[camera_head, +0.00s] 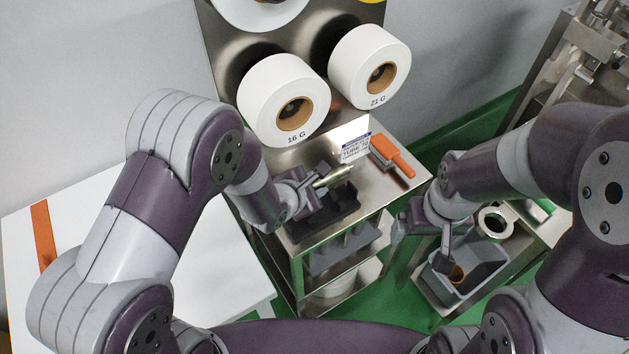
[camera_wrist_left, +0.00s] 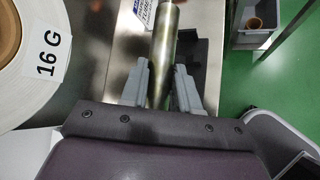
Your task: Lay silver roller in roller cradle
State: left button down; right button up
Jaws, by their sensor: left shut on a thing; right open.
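The silver roller (camera_head: 334,177) is a shiny metal cylinder held in my left gripper (camera_head: 308,190). In the left wrist view the roller (camera_wrist_left: 164,38) points away from the wrist between the two fingers of the left gripper (camera_wrist_left: 160,85), which are shut on it. A dark block that looks like the roller cradle (camera_head: 335,215) sits on the steel table, under and beside the roller; it also shows to the right of the roller in the left wrist view (camera_wrist_left: 196,55). Whether the roller touches it I cannot tell. My right gripper (camera_head: 445,245) is open, above a grey bin.
A small labelled card (camera_head: 356,148) and an orange-handled tool (camera_head: 393,155) are at the back of the steel table (camera_head: 372,192). White rolls (camera_head: 262,92) hang on the panel behind. The grey bin (camera_head: 482,272) at right holds a brown ring (camera_head: 457,273).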

pick_arm(q)
notch_tip(320, 180, down, 9)
jog(key=b, duration=0.6)
jog(key=shift+r, duration=0.1)
jog(key=c, duration=0.8)
grip_release()
jog(key=shift+o, duration=0.2)
jog(key=shift+s+r, duration=0.1)
